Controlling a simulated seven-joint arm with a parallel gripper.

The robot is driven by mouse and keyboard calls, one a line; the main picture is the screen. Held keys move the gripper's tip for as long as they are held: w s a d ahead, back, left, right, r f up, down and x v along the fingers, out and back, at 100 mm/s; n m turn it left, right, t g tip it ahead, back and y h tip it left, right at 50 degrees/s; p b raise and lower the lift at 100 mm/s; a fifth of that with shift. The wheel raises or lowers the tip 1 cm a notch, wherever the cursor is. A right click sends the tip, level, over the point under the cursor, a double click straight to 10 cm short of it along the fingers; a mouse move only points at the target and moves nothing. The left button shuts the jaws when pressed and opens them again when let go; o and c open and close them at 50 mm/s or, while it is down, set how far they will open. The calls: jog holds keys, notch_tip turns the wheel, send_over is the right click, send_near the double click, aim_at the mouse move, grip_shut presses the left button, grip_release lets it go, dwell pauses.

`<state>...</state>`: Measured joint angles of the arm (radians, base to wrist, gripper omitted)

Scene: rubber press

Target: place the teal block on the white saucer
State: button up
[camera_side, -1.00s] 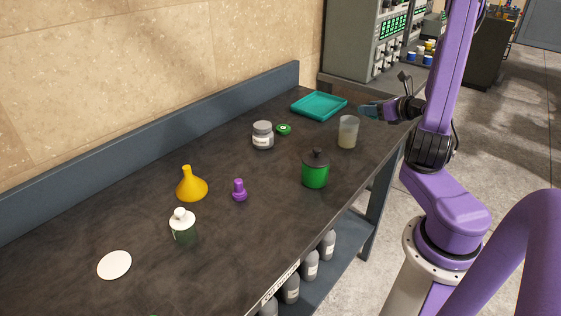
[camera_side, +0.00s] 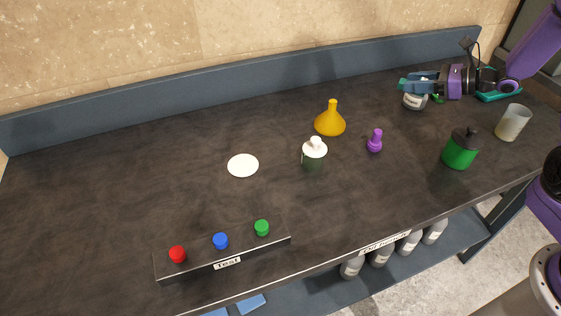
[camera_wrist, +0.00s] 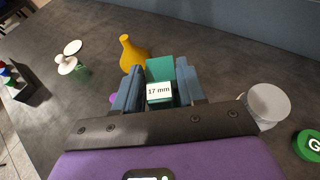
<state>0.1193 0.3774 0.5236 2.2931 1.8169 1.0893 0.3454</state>
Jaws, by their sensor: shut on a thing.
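The teal block (camera_wrist: 160,69), with a "17 mm" label on it, is held between the two fingers of my gripper (camera_side: 410,83). In the side view the block (camera_side: 402,85) shows only as a small teal end at the fingertips, above the table at the right rear. The white saucer (camera_side: 243,165) is a flat white disc lying bare on the dark table, well to the left of my gripper. In the wrist view the saucer (camera_wrist: 72,47) is at the upper left, beyond the block.
Between gripper and saucer stand a yellow funnel (camera_side: 330,122), a purple piece (camera_side: 375,141) and a white-topped bottle (camera_side: 314,153). A grey jar (camera_side: 415,101) is below my gripper. A green canister (camera_side: 460,149) and beaker (camera_side: 513,122) are at right. A button box (camera_side: 222,257) is in front.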

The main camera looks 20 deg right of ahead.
jog(key=s+a+n+g+y, duration=0.2)
jog(key=s+a+n+g, duration=0.1)
jog(key=a, duration=1)
jog(key=s+a+n+g+y, duration=0.15)
jog(key=a+n+g, duration=0.25)
jog(key=a, duration=0.9)
jog(key=s+a+n+g+y, duration=0.2)
jog(key=s+a+n+g, duration=0.1)
jog(key=a, duration=0.9)
send_over(234, 167)
jog(key=s, duration=0.1)
jog(key=shift+g+h, duration=0.3)
jog(key=shift+h, duration=0.05)
jog(key=f, duration=0.8)
jog(key=shift+d, duration=0.4)
jog(key=shift+w+a+f, duration=0.4)
jog(key=shift+w+f, duration=0.1)
jog(key=shift+f, duration=1.75)
